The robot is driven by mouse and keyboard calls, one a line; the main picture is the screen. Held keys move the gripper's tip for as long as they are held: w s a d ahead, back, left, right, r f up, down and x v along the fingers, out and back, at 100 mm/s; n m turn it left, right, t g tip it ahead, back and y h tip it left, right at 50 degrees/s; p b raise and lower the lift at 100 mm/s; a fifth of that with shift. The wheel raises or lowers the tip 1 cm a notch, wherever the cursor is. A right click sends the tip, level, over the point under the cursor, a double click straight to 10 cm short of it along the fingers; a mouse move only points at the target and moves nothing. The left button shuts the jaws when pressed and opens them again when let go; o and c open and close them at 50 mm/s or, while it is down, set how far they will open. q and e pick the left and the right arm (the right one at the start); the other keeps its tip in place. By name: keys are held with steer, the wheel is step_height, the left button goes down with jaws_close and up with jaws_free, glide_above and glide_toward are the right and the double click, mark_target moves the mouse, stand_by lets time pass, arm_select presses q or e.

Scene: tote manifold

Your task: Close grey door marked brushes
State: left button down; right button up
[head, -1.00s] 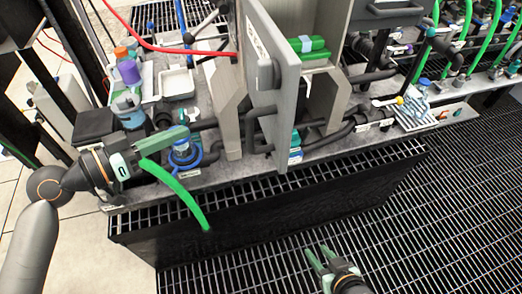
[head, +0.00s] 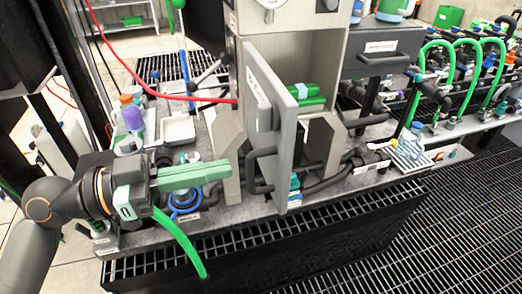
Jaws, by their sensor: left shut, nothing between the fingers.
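The grey door (head: 283,140) stands swung open from its grey cabinet (head: 315,52), with a white label, too small to read, and a dark handle on its face. Green items (head: 306,96) show inside the cabinet behind the door. My left gripper (head: 229,170) is shut and empty, its green fingers pointing right toward the door. Its tips are left of the door and appear apart from it, in front of the grey side support. My right gripper is not in view.
A green hose (head: 182,243) hangs over the bench edge. Dark pipes (head: 325,182) run low beside the door. A white tray (head: 178,130) and bottles sit at the left. Open grating floor lies at the right.

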mark_target(282, 156)
arm_select(q)
steer(key=p+x, duration=0.1)
steer(key=x, duration=0.5)
steer(key=shift+r+p, duration=0.15)
steer(key=shift+p, duration=0.25)
steer(key=shift+w+d, duration=0.2)
steer(key=shift+d, duration=0.45)
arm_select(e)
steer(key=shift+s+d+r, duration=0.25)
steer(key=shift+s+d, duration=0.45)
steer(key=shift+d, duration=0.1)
arm_select(q)
steer(key=shift+w, duration=0.1)
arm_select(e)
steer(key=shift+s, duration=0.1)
